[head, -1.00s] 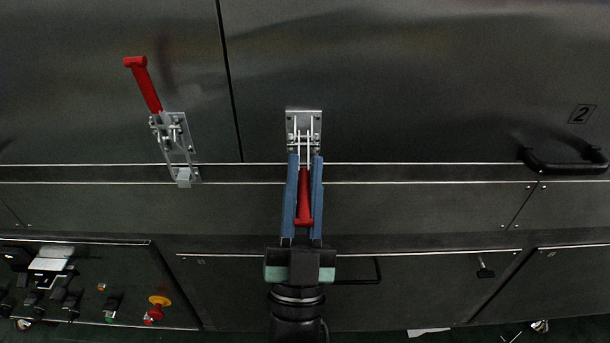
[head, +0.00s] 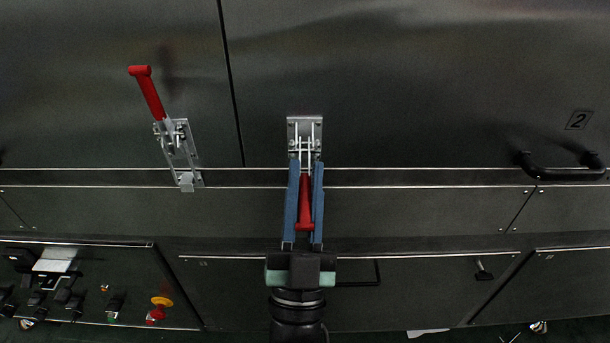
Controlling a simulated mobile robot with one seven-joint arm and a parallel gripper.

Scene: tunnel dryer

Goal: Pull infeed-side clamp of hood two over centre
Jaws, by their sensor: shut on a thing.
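A toggle clamp with a metal plate (head: 304,128) is fixed to the lower left edge of the panel marked 2 (head: 579,120). Its red handle (head: 305,205) points down and out toward me. My gripper (head: 304,172) has its two long blue fingers on either side of this red handle and is shut on it. The fingertips reach up to the clamp's metal links, and the clamp's lower part is partly hidden behind them and the handle.
A second clamp (head: 178,145), left of the panel seam, has its red handle pointing up. A black bar handle (head: 562,167) sticks out at the right. A control panel (head: 90,285) with knobs and a red-and-yellow button is at the lower left.

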